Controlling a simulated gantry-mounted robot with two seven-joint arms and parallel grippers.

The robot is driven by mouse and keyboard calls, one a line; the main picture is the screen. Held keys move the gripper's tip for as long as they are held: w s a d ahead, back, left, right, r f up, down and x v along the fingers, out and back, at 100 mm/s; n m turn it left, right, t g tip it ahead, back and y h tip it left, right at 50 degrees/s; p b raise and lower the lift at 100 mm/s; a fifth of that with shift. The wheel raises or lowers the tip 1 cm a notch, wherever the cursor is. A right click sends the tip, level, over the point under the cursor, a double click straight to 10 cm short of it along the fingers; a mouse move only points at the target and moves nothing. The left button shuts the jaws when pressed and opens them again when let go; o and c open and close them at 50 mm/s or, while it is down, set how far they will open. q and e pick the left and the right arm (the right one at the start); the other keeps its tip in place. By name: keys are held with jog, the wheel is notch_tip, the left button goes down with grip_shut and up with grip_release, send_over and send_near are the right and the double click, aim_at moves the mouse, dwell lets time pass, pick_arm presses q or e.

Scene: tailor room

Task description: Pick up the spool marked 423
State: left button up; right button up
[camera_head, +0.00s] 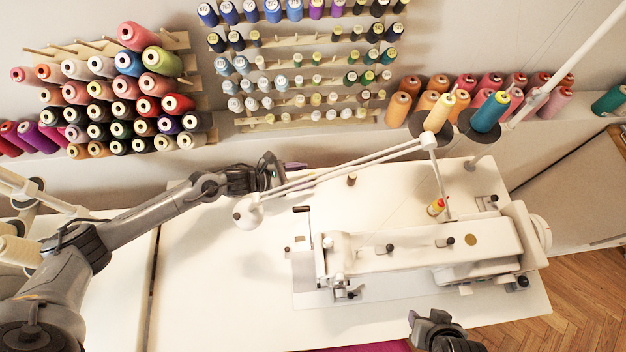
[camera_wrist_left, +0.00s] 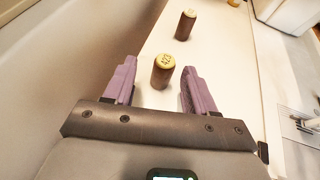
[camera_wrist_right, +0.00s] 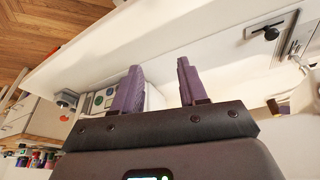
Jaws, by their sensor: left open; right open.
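A brown spool with a pale, numbered top (camera_wrist_left: 162,72) stands upright on the white table in the left wrist view. Its number looks like 423, but it is small and turned. My left gripper (camera_head: 290,170) is open, its purple fingers on either side of this spool with visible gaps. My right gripper (camera_head: 418,322) is open and empty at the table's front edge.
A sewing machine (camera_head: 420,250) fills the table's right half. A white thread-stand arm (camera_head: 340,165) reaches over the table near my left gripper. Racks of coloured spools (camera_head: 120,90) line the wall behind. The table's left front (camera_head: 220,290) is clear.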

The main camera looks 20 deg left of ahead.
aim_at(318, 181)
pick_arm(q)
jog(key=x, duration=0.1)
jog(key=b+x, duration=0.1)
jog(key=x, duration=0.3)
jog(key=shift+s+d+f+b, duration=0.1)
jog(key=shift+s+f+b, duration=0.15)
jog(key=shift+s+b, duration=0.15)
pick_arm(e)
notch_tip(318, 181, down, 2)
jog(key=shift+d, duration=0.15)
pick_arm(q)
jog(key=shift+w+d+f, duration=0.1)
jog(key=shift+w+d, duration=0.15)
jog(key=shift+w, duration=0.1)
pick_arm(e)
jog(key=shift+f, duration=0.1)
pick_arm(q)
jog(key=shift+c, duration=0.3)
jog(key=c, duration=1)
pick_arm(e)
jog(key=shift+a, duration=0.2)
